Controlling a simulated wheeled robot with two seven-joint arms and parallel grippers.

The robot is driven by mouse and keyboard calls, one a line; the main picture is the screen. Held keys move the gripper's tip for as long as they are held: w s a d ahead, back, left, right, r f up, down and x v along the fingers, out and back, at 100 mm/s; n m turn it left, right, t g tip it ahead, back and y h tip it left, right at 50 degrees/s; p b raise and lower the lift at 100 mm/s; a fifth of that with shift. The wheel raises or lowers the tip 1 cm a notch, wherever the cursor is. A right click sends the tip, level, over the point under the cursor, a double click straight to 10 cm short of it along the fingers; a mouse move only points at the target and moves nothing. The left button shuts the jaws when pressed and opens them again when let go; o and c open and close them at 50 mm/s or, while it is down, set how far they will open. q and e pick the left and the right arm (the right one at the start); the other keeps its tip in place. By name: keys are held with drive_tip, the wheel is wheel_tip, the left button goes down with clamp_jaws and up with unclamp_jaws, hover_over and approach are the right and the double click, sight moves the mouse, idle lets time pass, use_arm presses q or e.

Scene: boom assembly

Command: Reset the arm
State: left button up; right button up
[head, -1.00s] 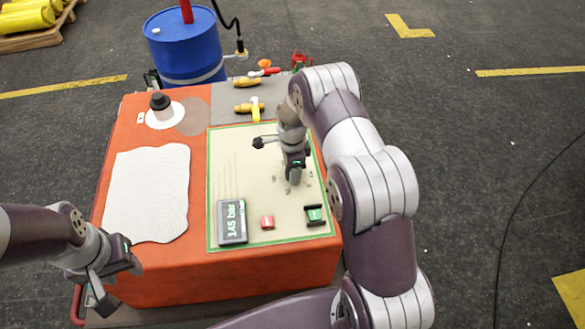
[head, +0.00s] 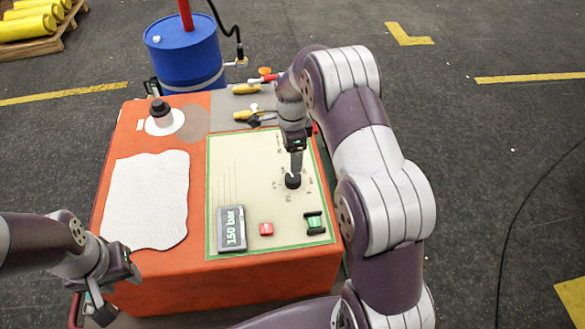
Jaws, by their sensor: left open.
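My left gripper (head: 112,287) is open and empty at the lower left, beside the front left corner of the orange-topped cart. My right gripper (head: 296,158) points down over the beige panel, just above or at a black knob (head: 292,181). Whether it touches the knob, and how its jaws stand, I cannot tell. A dial scale surrounds the knob. A grey display (head: 231,229) at the panel's lower left reads 150 bar. A red button (head: 266,229) and a green switch (head: 314,223) sit to its right.
The orange cart top (head: 215,267) carries a white textured sheet (head: 147,200) and a black-capped item (head: 160,110). Yellow-handled tools (head: 246,89) lie on the grey back area. A blue barrel (head: 186,55) stands behind. Floor to the right is clear except for a cable.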

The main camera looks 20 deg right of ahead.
wheel_tip(320, 180, up, 3)
idle(0.6)
drive_tip(key=s+a+r+n+p, duration=0.1)
drive_tip(key=s+a+r+n, duration=0.2)
drive_tip(key=s+n, duration=0.7)
drive_tip(key=s+a+r+n+t, duration=0.1)
drive_tip(key=s+a+r+n, duration=0.2)
drive_tip(key=s+n, duration=0.7)
drive_tip(key=shift+s+r+p, duration=0.15)
drive_tip(key=shift+s+p, duration=0.25)
drive_tip(key=shift+s, duration=0.15)
